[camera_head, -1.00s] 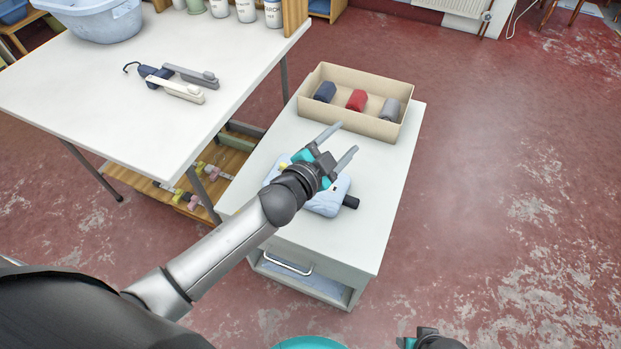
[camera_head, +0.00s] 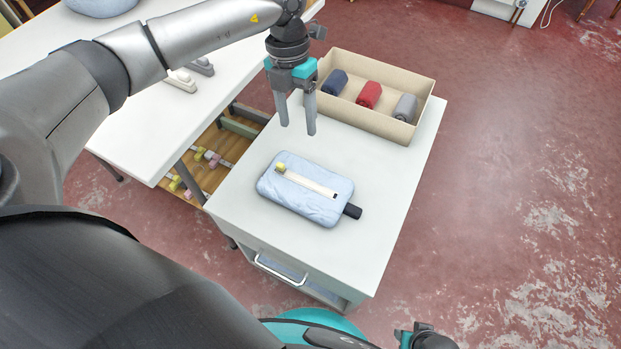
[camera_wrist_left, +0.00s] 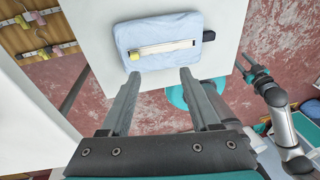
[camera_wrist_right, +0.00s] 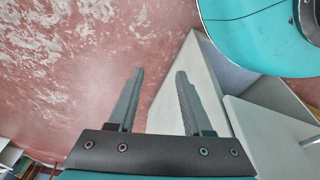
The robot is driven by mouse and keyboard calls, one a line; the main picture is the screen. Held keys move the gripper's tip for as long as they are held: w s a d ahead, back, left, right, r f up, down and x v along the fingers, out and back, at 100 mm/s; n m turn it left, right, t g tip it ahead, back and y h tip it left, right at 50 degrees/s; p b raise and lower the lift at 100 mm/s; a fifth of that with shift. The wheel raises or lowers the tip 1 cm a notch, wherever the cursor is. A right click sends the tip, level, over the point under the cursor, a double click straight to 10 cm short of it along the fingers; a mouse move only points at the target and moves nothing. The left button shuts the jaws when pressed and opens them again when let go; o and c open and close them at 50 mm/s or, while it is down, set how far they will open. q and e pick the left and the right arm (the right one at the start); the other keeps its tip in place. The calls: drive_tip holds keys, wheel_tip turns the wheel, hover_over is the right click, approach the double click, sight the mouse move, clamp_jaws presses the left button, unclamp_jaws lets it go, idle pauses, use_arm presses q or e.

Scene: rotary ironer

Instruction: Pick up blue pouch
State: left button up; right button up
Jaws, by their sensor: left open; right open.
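The light-blue pouch (camera_head: 318,212) lies flat on the white cabinet top (camera_head: 372,225). It has a pale zip strip with a yellow block at one end, and a dark tab sticks out at its right. My left gripper (camera_head: 297,129) points down over the cabinet, beyond the pouch in the head view, open and empty. In the left wrist view the pouch (camera_wrist_left: 150,63) lies just past the open fingertips (camera_wrist_left: 160,73). My right gripper (camera_wrist_right: 159,72) is open and empty, over the red floor; part of it shows at the bottom of the head view (camera_head: 408,336).
A beige open box (camera_head: 375,122) at the cabinet's back holds a navy roll (camera_head: 335,82), a red roll (camera_head: 369,95) and a grey roll (camera_head: 405,108). A white table (camera_head: 150,130) stands left. The cabinet top around the pouch is clear.

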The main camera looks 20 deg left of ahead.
use_arm(q)
drive_tip(key=a+y, duration=0.2)
drive_tip(key=a, duration=0.2)
drive_tip(key=b, duration=0.4)
hover_over(280, 164)
drive_tip(key=w, duration=0.1)
wheel_tip(280, 164, down, 8)
drive_tip(key=shift+w+f, duration=0.1)
drive_tip(key=shift+w, duration=0.05)
drive_tip(key=shift+s+f, duration=0.25)
drive_tip(key=shift+f, duration=0.75)
drive_tip(key=shift+s+f+b, duration=0.15)
drive_tip(key=shift+f+b, duration=0.35)
drive_tip(key=shift+f, duration=0.15)
drive_tip(key=shift+s+f+b, duration=0.15)
drive_tip(key=shift+f+b, duration=0.3)
drive_tip(key=shift+f, duration=0.15)
drive_tip(key=shift+s+f, duration=0.1)
drive_tip(key=shift+f, duration=0.55)
use_arm(e)
drive_tip(key=w+a+r, duration=0.1)
drive_tip(key=w+r, duration=0.1)
drive_tip(key=r, duration=0.4)
drive_tip(key=w+a+r+t, duration=0.1)
drive_tip(key=w+r, duration=0.2)
drive_tip(key=r, duration=0.2)
drive_tip(key=shift+w+r+t, duration=0.25)
drive_tip(key=shift+r+t, duration=0.05)
drive_tip(key=shift+r, duration=0.1)
